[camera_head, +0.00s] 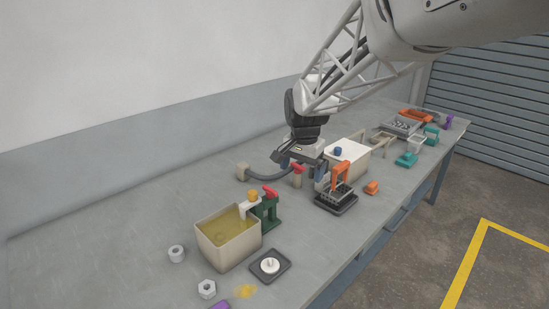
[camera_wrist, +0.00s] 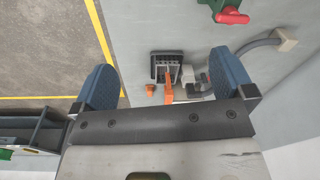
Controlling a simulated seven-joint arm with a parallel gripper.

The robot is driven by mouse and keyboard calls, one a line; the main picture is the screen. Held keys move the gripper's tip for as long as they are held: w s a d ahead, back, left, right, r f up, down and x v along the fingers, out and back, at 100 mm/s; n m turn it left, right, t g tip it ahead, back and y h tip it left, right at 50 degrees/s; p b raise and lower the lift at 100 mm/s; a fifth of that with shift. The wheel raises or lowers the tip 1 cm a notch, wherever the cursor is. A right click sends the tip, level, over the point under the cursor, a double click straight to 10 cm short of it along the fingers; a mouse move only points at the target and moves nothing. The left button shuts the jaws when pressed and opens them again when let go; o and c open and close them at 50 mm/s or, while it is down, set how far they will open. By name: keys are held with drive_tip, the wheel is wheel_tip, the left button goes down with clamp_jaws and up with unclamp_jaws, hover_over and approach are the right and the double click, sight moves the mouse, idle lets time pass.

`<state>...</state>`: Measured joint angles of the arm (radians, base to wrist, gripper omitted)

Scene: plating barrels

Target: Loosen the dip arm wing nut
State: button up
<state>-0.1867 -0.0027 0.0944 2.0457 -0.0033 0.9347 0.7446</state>
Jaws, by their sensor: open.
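My gripper (camera_head: 302,169) is open and empty, above the middle of the bench. Its two blue fingers also show wide apart in the wrist view (camera_wrist: 165,80). A green stand (camera_head: 267,211) with a red winged handle (camera_head: 270,191) on top is beside a beige tank of yellow liquid (camera_head: 216,245), left of and nearer than my gripper. The red handle also shows at the top right of the wrist view (camera_wrist: 232,16), outside my fingers. A second red handle (camera_head: 297,167) is close to my gripper. I cannot tell which red handle is the dip arm wing nut.
An orange bracket (camera_head: 340,175) stands by a black tray (camera_head: 337,204), showing between my fingers in the wrist view. A white-topped box (camera_head: 353,150) is behind it. The bench's left part is clear.

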sight(270, 188)
drive_tip(key=w+a+f+m, duration=0.1)
drive_tip(key=w+a+f, duration=0.2)
drive_tip(key=w, duration=0.1)
drive_tip(key=w+a+f, duration=0.2)
drive_tip(key=w+a, duration=0.1)
drive_tip(key=w, duration=0.1)
drive_tip(key=w+a+f+m, duration=0.1)
drive_tip(key=w+a+f, duration=0.2)
drive_tip(key=w, duration=0.1)
drive_tip(key=shift+w+a+f+m+g, duration=0.1)
drive_tip(key=shift+w+f+m+g, duration=0.2)
drive_tip(key=shift+w+f+g, duration=0.1)
drive_tip(key=shift+s, duration=0.1)
drive_tip(key=shift+f, duration=3.85)
drive_tip(key=c, duration=0.9)
